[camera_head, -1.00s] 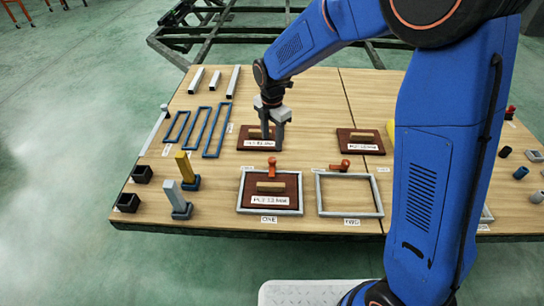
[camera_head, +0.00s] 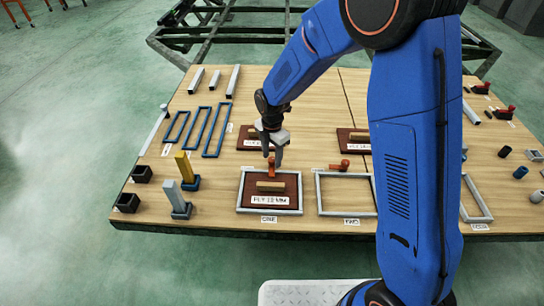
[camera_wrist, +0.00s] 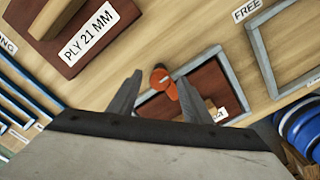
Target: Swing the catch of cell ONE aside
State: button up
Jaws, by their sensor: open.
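Cell ONE's grey frame (camera_head: 241,190) stands at the near middle of the board and holds a dark red-brown panel (camera_head: 285,188) with a wooden grip bar. The orange catch (camera_head: 271,168) is at the frame's far edge and points in over that edge toward the panel. In the wrist view the catch (camera_wrist: 161,80) shows between my fingers. My gripper (camera_head: 272,158) is open, pointing down just above the catch. In the wrist view its fingertips (camera_wrist: 163,86) lie on either side of it; contact cannot be told.
Cell TWO's empty frame (camera_head: 319,200) is to the right, its orange catch (camera_head: 340,165) turned sideways. Two loose panels lie behind; one shows in the wrist view labelled PLY 21 MM (camera_wrist: 75,42). Upright blocks (camera_head: 188,170) and blue frames (camera_head: 203,130) are at left.

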jog(key=c, duration=1.1)
jog(key=shift+o, duration=0.2)
jog(key=shift+m, duration=0.3)
jog(key=m, duration=0.3)
jog(key=shift+m, duration=0.4)
jog(key=m, duration=1.3)
jog(key=shift+m, duration=0.4)
